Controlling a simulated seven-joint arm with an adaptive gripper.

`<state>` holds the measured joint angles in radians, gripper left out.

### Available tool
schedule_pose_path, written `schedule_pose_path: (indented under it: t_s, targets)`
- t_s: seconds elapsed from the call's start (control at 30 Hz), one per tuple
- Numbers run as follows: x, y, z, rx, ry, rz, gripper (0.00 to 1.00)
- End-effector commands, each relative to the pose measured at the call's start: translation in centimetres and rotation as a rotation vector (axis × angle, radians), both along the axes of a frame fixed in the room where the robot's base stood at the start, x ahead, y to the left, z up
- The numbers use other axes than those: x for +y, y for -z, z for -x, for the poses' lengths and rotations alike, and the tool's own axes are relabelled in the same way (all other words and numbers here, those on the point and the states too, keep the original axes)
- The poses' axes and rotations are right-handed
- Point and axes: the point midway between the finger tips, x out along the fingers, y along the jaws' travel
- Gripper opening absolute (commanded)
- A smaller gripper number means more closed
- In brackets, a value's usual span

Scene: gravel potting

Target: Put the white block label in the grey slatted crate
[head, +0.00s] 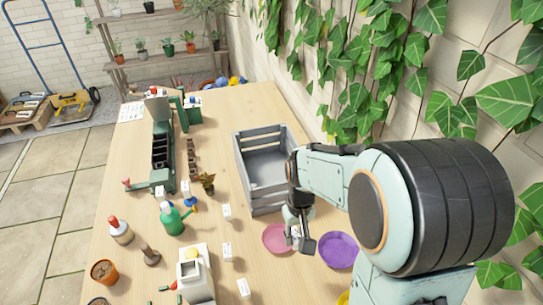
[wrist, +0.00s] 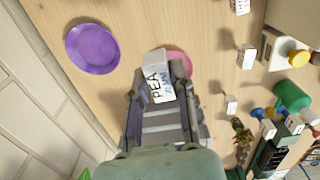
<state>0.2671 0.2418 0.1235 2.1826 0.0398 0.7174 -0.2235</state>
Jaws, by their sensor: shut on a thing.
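My gripper (head: 299,238) is in front of the crate's near end, above the pink saucer. It is shut on a white block label (wrist: 158,84) with dark lettering that reads "PEA" and a second, smaller line. In the wrist view the label sits between the fingertips of my gripper (wrist: 160,86), tilted a little. In the head view the fingers and arm hide much of the label. The grey slatted crate (head: 263,203) stands on the table behind my gripper, against the wall side. Its visible inside looks empty; my arm covers its near right corner.
A pink saucer (head: 273,238) and a purple saucer (head: 338,250) lie near my gripper. Other white block labels (head: 227,211) stand to the left. A green watering bottle (head: 172,219), a white device (head: 196,277) and a green machine (head: 160,150) stand farther left. Ivy covers the right wall.

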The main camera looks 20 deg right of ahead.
Motion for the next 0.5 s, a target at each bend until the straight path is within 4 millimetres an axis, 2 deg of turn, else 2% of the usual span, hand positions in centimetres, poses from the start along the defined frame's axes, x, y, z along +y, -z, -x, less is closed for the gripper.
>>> schedule_pose_path:
  t_s: [0.3,0.5]
  targets:
    - [-2.0,-5.2,-10.5,-0.001,-0.125,0.001,0.0]
    - [-2.9,-7.0,-16.6,0.002,-0.204,0.001,0.0]
